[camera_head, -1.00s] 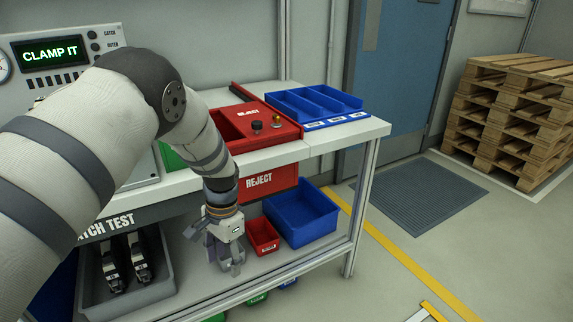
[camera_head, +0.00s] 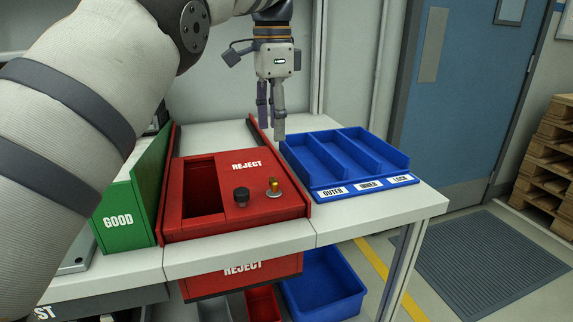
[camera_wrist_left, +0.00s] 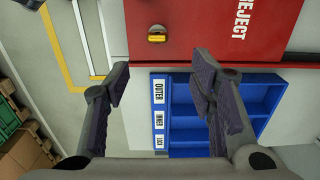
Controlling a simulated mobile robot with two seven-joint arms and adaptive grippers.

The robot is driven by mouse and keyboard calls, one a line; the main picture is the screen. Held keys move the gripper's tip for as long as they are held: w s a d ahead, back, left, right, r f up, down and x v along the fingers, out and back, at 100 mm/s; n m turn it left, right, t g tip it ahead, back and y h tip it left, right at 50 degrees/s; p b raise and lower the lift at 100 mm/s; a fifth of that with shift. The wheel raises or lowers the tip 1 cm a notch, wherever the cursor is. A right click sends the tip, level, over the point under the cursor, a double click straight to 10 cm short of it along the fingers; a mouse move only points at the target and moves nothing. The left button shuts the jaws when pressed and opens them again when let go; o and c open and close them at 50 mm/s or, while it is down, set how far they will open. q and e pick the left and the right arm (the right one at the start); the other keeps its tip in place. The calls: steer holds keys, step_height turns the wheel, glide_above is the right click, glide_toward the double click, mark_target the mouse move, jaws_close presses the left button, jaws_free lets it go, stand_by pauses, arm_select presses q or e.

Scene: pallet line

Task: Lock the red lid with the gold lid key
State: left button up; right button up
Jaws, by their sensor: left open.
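The red lid (camera_head: 246,190) marked REJECT lies on the red box at the middle of the bench, with a dark opening to its left. In the left wrist view the key (camera_wrist_left: 157,34) shows at the top, beyond my fingers. My left gripper (camera_head: 271,136) hangs above and behind the key, fingers down, apart from lid and key. In the left wrist view its fingers (camera_wrist_left: 160,78) are spread with nothing between them. My right gripper is not in view.
A blue tray (camera_head: 364,184) with compartments labelled OUTER, INNER and LOCK stands right of the red box. A green GOOD panel (camera_head: 122,215) stands to the left. Below are a blue bin (camera_head: 350,293) and a red bin (camera_head: 262,303). The bench's right front corner is bare.

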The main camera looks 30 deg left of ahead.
mark_target(274, 179)
arm_select(q)
steer(key=f, duration=0.7)
steer(key=f+p, duration=0.1)
steer(key=f, duration=0.3)
steer(key=shift+s, duration=0.3)
steer(key=shift+c, duration=0.2)
steer(key=c, duration=1.1)
